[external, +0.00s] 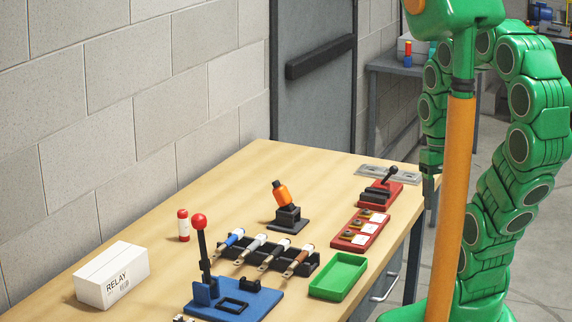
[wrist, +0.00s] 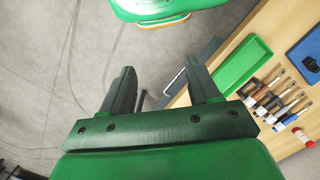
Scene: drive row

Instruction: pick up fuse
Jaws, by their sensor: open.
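The likely fuse, a small upright cylinder with a red top and a white body (external: 183,225), stands on the wooden table near the wall. It also shows in the wrist view (wrist: 304,138) at the right edge. My gripper (wrist: 160,70) is open and empty, its two dark fingers spread over the grey floor beside the table. In the external view my gripper (external: 430,172) hangs at the table's far right edge, well away from the cylinder.
A white RELAY box (external: 112,274), a blue base with a red-knobbed lever (external: 232,303), a black rack of tools (external: 265,257), a green tray (external: 338,276), an orange-topped stand (external: 287,217) and red panels (external: 361,230) occupy the table (external: 240,180). The back left is clear.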

